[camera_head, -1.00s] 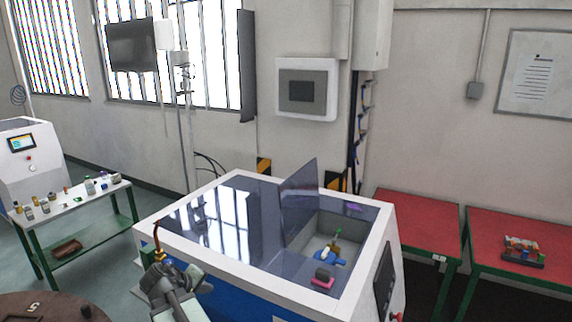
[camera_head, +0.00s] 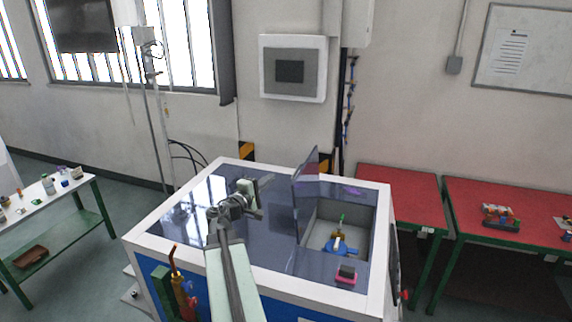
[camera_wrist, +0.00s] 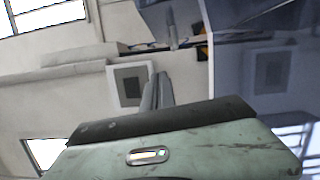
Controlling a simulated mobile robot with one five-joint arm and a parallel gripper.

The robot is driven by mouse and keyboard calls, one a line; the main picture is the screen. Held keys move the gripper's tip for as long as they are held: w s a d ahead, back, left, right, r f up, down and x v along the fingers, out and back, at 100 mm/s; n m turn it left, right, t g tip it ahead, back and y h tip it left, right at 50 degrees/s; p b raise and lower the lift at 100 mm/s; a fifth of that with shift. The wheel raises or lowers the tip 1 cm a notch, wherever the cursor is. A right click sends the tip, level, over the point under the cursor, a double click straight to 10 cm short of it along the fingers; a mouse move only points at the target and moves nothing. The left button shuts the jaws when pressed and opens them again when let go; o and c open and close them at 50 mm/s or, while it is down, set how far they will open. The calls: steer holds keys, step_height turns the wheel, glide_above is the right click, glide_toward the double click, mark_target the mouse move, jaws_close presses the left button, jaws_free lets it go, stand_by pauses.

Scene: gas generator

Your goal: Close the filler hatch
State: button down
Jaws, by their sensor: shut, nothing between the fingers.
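The filler hatch (camera_head: 306,190) is a dark translucent panel. It stands open and nearly upright at the left edge of a square opening in the top of the white and blue machine (camera_head: 175,247). Inside the opening is a blue part with a brass fitting (camera_head: 340,246). A pink and black handle (camera_head: 346,275) sits by the opening's front edge. My gripper (camera_head: 268,181) is shut and empty above the glossy dark top, left of the hatch and apart from it in the head view. Its fingers show in the wrist view (camera_wrist: 158,92), pointing toward the wall.
Two red tables (camera_head: 405,185) stand right of the machine, one with small coloured parts (camera_head: 500,217). A green-legged bench (camera_head: 88,225) is at the left. A wall panel (camera_head: 292,70) hangs behind. A red and brass fitting (camera_head: 182,285) is by the machine's front.

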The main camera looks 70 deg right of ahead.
steer(key=s+d, duration=0.6)
steer(key=d, duration=0.4)
steer(key=shift+d+r+p, duration=0.15)
steer(key=shift+r+p, duration=0.15)
steer(key=shift+r, duration=0.05)
